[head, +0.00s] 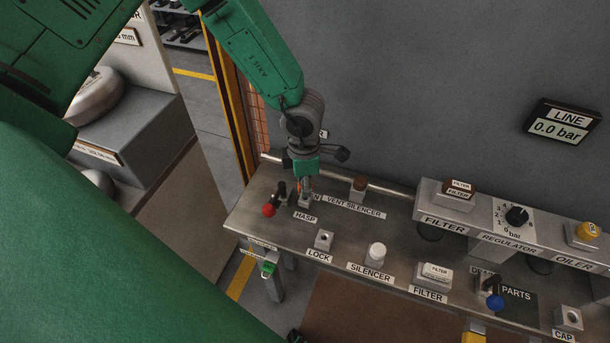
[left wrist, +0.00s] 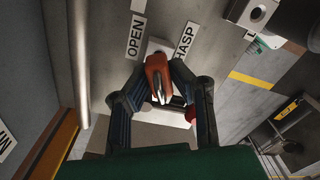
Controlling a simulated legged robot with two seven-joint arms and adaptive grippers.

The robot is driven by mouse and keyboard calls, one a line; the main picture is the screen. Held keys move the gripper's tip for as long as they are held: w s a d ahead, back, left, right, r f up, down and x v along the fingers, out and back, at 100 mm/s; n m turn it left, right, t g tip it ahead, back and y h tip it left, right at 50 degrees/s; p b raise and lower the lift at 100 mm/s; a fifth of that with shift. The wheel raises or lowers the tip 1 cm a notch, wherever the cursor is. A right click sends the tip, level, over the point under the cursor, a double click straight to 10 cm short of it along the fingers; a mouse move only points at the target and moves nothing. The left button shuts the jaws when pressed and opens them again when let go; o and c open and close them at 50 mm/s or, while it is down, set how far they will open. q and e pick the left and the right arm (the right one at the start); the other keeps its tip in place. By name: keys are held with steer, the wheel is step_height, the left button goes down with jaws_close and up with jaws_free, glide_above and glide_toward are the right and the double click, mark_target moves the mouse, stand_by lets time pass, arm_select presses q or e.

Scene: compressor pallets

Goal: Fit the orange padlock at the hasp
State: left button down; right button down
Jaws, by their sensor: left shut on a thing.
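My left gripper (head: 305,188) reaches down to the back left of the workbench. In the left wrist view my left gripper (left wrist: 160,88) is shut on the orange padlock (left wrist: 157,70), which sits between both fingers. The grey hasp block (head: 304,201) stands directly below the gripper, behind the HASP label (head: 305,217). In the left wrist view the pale block (left wrist: 158,46) lies right by the padlock. Whether the shackle is through the hasp is hidden. My right gripper is not in view.
A red-knobbed lever (head: 269,210) stands close left of the hasp. The LOCK holder (head: 323,240) looks empty. A white silencer (head: 376,254) and a filter (head: 435,275) stand along the front. A rail and grey wall lie behind the gripper.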

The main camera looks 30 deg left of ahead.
arm_select(q)
steer(key=shift+p, duration=0.3)
steer(key=shift+f+b, duration=0.7)
steer(key=shift+f, duration=0.75)
steer(key=c, duration=1.3)
jaws_free()
steer(key=shift+c, duration=0.2)
steer(key=shift+r, duration=0.1)
steer(key=shift+r, duration=0.25)
steer(key=r, duration=1.1)
steer(key=shift+w+a+r, duration=0.1)
steer(key=shift+w+a, duration=0.05)
steer(key=shift+a, duration=0.05)
